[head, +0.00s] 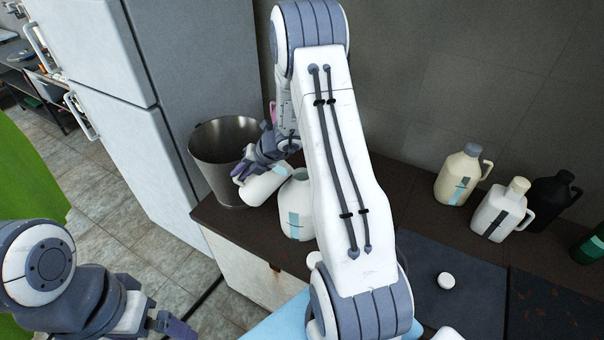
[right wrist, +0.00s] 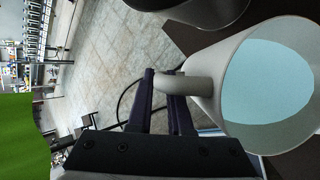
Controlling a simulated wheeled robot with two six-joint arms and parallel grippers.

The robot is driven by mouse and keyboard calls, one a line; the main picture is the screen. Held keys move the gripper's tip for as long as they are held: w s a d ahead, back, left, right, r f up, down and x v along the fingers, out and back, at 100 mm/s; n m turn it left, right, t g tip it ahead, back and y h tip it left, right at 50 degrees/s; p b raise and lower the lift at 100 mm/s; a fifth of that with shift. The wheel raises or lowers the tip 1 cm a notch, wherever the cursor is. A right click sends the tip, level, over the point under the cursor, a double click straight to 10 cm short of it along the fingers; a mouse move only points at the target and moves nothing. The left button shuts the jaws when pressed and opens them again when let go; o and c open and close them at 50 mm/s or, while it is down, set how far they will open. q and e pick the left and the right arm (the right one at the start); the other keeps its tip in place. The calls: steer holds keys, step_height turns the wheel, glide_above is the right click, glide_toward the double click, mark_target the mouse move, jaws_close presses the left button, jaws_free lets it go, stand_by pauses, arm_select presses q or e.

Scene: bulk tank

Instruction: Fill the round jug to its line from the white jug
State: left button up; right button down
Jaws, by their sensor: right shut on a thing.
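My right gripper (head: 262,155) is shut on the handle of a white jug (head: 262,186). In the right wrist view the gripper (right wrist: 168,85) grips the handle, and the open white jug (right wrist: 210,95) shows pale blue liquid inside. In the head view this jug is tilted beside the round jug (head: 299,222), a white vessel with a light blue strip on its front. My arm hides part of the round jug, and I cannot make out its fill level or any pouring stream. My left gripper (head: 172,326) is at the lower left, partly cut off, away from the jugs.
A steel bucket (head: 205,160) stands just behind the held jug, at the counter's left end. A cream jug (head: 458,178), a black-striped white jug (head: 499,213), a black jug (head: 552,200) and a green bottle (head: 590,247) stand at right. A white cap (head: 446,280) lies on a dark mat (head: 470,310).

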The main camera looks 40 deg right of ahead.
steer(key=shift+d+r, duration=0.15)
steer(key=shift+r, duration=0.25)
steer(key=shift+s+d+r+t+y+p, duration=0.1)
steer(key=shift+d+r+t+y+p, duration=0.1)
steer(key=shift+r+y+p, duration=0.15)
steer(key=shift+s+d+r+t+y+p, duration=0.1)
steer(key=shift+d+r+t+y, duration=0.15)
steer(key=shift+r, duration=0.15)
steer(key=shift+s+d+r+m+t+y, duration=0.1)
steer(key=shift+d+r+m+t+y, duration=0.1)
steer(key=shift+r+y, duration=0.3)
steer(key=shift+s+d+r+m+t+y, duration=0.1)
steer(key=shift+d+r+m+y, duration=0.15)
steer(key=shift+r, duration=0.3)
stand_by(0.6)
steer(key=shift+s+d+r+m+t+y+b, duration=0.25)
steer(key=shift+d+r+t+y, duration=0.2)
steer(key=shift+d+r+y, duration=0.3)
steer(key=shift+s+d+r+m+t+y+b, duration=0.15)
steer(key=shift+s+d+r+t+y, duration=0.3)
steer(key=shift+r, duration=0.5)
stand_by(3.5)
